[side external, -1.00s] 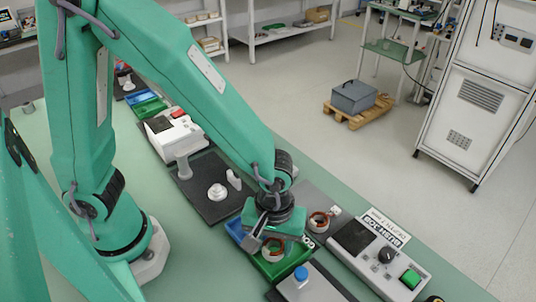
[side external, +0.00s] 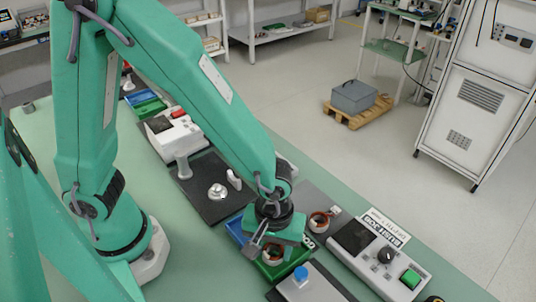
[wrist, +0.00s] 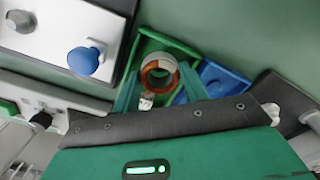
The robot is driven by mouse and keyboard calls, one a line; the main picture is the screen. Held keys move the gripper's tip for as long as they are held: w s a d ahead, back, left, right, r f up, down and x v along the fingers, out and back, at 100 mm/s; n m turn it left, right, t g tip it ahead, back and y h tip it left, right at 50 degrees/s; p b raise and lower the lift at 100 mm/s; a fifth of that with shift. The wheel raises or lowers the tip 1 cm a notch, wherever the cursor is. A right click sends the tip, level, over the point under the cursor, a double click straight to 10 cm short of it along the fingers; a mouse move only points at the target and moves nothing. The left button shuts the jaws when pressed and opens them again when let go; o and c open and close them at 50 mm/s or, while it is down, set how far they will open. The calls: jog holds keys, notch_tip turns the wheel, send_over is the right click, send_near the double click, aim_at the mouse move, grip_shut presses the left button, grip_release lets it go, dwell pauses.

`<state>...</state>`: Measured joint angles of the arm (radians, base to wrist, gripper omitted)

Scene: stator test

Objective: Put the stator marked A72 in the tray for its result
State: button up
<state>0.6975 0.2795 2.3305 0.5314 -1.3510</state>
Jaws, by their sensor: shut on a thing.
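My gripper (wrist: 158,92) is shut on a stator (wrist: 158,74), a ring with orange-brown windings and a small pale tag. The tag's marking is too small to read. In the side view the held stator (side external: 273,254) is over the green tray (side external: 296,260), partly hidden by my gripper (side external: 272,250). In the wrist view the green tray (wrist: 151,42) is behind the stator; I cannot tell whether the stator touches its floor. The blue tray (side external: 235,229) adjoins the green one and also shows in the wrist view (wrist: 224,84).
Another stator (side external: 319,221) sits on a grey surface right of the trays. A control box (side external: 383,258) with a green button stands further right. A plate with a blue knob (side external: 300,273) is in front. A black fixture plate (side external: 207,203) with pale posts lies left of the trays.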

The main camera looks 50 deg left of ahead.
jog(key=shift+f, duration=0.3)
dwell(0.5)
jog(key=o, duration=1.2)
jog(key=shift+r, duration=0.1)
jog(key=shift+r, duration=3.8)
